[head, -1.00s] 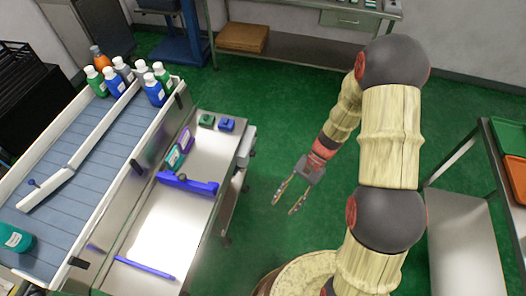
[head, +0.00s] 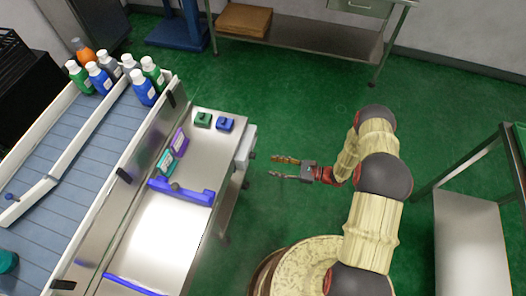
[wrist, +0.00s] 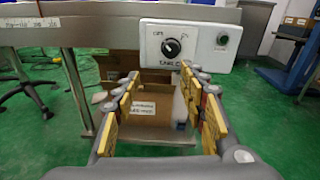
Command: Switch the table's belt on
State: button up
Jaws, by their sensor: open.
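In the wrist view a white control box (wrist: 185,45) is fixed on the steel table's edge. It carries a black rotary knob (wrist: 172,47) between two small position labels, and a round dark green button or lamp (wrist: 222,39) at its right. The knob's mark seems to lean to the upper left, but is too small to be sure. In the head view the box (head: 246,146) is on the table's right side. My gripper (head: 272,168) is open and empty, apart from the box and pointing left towards it. In the wrist view its fingers (wrist: 160,88) are spread below the knob.
A cardboard box (wrist: 150,118) is under the table. Green floor lies free around my gripper.

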aim_at(253, 156)
jog(key=w+a+r+t+b, duration=0.1)
jog(key=w+a, duration=0.3)
jog(key=a, duration=0.3)
jog(key=shift+r+b, duration=0.2)
jog(key=shift+b, duration=0.15)
jog(key=shift+c, duration=0.6)
grip_shut()
